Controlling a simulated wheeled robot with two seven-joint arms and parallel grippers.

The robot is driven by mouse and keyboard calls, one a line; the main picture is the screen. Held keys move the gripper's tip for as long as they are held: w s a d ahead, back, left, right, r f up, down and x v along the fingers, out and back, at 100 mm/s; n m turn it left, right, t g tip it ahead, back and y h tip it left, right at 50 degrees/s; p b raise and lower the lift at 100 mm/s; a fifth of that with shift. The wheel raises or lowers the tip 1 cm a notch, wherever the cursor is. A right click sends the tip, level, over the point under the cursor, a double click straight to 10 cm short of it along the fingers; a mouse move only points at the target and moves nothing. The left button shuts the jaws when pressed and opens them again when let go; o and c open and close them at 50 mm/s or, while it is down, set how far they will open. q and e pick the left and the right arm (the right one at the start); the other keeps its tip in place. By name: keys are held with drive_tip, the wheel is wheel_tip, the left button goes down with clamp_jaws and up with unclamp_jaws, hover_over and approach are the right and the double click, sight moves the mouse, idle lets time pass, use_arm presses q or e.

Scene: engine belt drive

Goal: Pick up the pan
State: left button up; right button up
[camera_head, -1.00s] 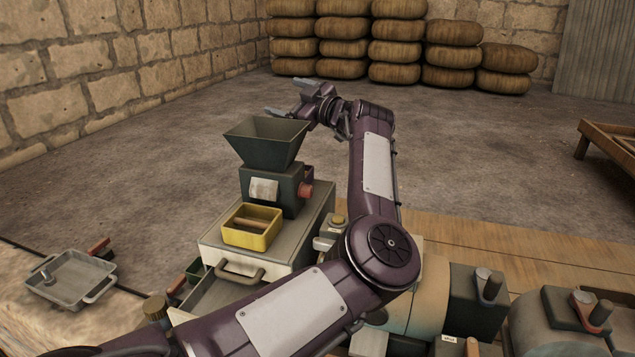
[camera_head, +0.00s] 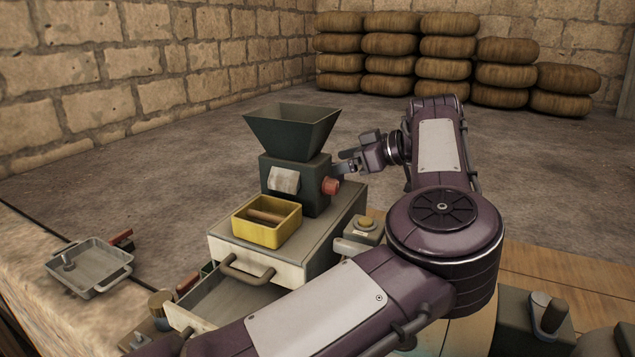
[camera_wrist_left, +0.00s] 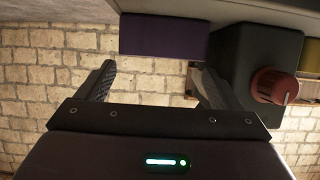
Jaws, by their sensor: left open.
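A shallow grey metal pan (camera_head: 90,268) with side handles lies on the ledge at the far left of the head view, with a small grey object in it. My left gripper (camera_head: 345,162) is far to its right, beside the red knob of the dark hopper machine, with its fingers partly hidden by the machine. In the left wrist view my left gripper (camera_wrist_left: 158,85) is open, with nothing between its fingers. The dark machine body (camera_wrist_left: 238,60) and its red knob (camera_wrist_left: 275,86) show just beyond the right finger. The pan is not in the wrist view. My right gripper is not in view.
The hopper machine (camera_head: 295,160) stands on a cabinet (camera_head: 330,235) beside a yellow box (camera_head: 258,238) holding a wooden piece. The cabinet's drawer (camera_head: 235,305) is open. A red-handled tool (camera_head: 120,238) lies behind the pan. Stacked sacks (camera_head: 440,47) are far back.

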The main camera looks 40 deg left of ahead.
use_arm(q)
drive_tip(key=x, duration=0.6)
drive_tip(key=shift+d+f, duration=0.15)
drive_tip(key=c, duration=0.7)
drive_tip(key=shift+c, duration=0.4)
drive_tip(key=shift+r, duration=0.2)
